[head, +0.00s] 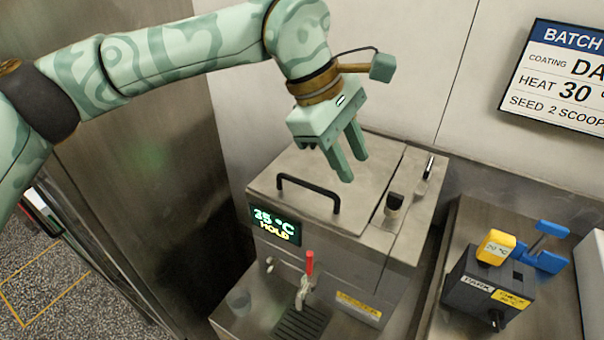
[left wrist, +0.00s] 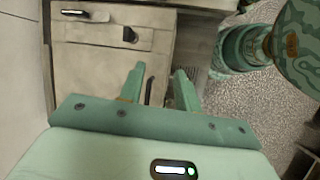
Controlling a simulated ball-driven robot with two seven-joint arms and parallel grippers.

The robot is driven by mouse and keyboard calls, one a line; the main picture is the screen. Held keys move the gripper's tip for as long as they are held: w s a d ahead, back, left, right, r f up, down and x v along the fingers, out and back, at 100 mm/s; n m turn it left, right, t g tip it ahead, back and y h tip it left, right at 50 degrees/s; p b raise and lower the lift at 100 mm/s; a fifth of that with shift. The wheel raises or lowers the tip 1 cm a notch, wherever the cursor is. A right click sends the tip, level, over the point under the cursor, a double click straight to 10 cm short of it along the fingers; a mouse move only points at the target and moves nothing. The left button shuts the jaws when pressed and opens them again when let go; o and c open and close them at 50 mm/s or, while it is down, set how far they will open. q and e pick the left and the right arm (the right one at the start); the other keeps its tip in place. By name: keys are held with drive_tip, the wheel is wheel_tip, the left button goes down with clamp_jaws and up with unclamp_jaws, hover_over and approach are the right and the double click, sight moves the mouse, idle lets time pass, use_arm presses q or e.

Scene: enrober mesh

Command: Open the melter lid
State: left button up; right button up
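The melter (head: 340,270) is a steel box with a lit display (head: 275,225) reading 25 °C HOLD. Its flat steel lid (head: 325,170) lies closed on top, with a black bar handle (head: 308,192) near the front edge. My left gripper (head: 353,168) is above the lid, behind and right of the handle, with its two green fingers apart and nothing between them. In the left wrist view, the open fingers (left wrist: 160,72) point over the steel lid (left wrist: 90,75), and part of a dark handle (left wrist: 149,90) shows between them. My right gripper is in neither view.
A black knob (head: 394,202) and a switch (head: 429,167) sit right of the lid. A red-handled tap (head: 309,264) is on the melter's front. A dark box (head: 487,285) with yellow and blue parts stands right. A wall sign (head: 560,80) hangs behind.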

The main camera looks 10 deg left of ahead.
use_arm(q)
drive_tip(key=w+a+r+n+t+y, duration=0.15)
drive_tip(key=w+a+r+y, duration=0.3)
drive_tip(key=a, duration=0.45)
drive_tip(key=b, duration=0.3)
approach(303, 182)
drive_tip(key=shift+t, duration=0.25)
drive_tip(key=f, duration=0.5)
drive_tip(key=w+f, duration=0.1)
drive_tip(key=f, duration=0.2)
drive_tip(key=shift+d, duration=0.2)
drive_tip(key=shift+r, duration=0.1)
clamp_jaws()
